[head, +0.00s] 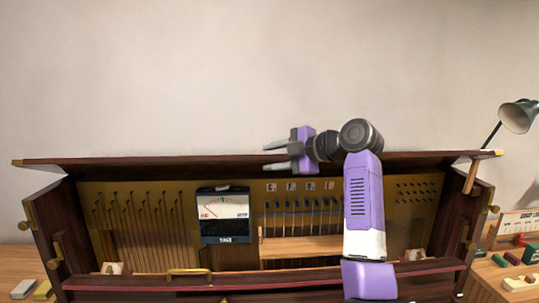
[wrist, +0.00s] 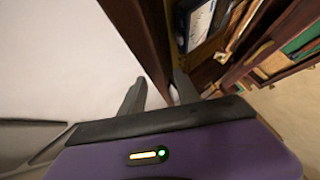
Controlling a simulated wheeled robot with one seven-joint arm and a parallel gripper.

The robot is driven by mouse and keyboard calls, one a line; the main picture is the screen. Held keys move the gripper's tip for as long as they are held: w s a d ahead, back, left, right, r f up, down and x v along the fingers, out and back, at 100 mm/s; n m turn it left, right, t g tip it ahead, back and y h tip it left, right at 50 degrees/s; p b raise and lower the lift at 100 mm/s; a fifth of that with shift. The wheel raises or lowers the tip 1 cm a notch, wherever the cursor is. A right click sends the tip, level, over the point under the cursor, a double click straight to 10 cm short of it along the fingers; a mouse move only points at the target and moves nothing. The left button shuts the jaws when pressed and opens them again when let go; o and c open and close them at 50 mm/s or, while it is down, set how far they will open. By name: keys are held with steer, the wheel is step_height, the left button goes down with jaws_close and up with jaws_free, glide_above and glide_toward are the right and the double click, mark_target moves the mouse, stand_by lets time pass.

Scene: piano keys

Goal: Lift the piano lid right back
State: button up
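The piano lid (head: 130,160) is a long dark brown board, raised above the open case and seen nearly edge-on in the head view. My gripper (head: 272,157) is at the middle of the lid, with its fingers pointing left, one above and one below the lid's edge line. In the wrist view the lid (wrist: 142,35) runs down towards the space between my gripper's fingertips (wrist: 160,88), closer to the right finger. The fingers are apart. I cannot tell whether either touches the lid. The lid's top face is mostly hidden.
The open piano case (head: 50,215) shows hammers and a dial meter (head: 224,215). A wooden prop (head: 472,176) stands under the lid's right end. A lamp (head: 518,115) and coloured blocks (head: 512,258) are at right. The wall behind is bare.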

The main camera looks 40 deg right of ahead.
steer(key=shift+w+a+f, duration=0.1)
steer(key=shift+w+f, duration=0.1)
steer(key=shift+w, duration=0.15)
jaws_close()
steer(key=shift+f, duration=0.1)
stand_by(1.1)
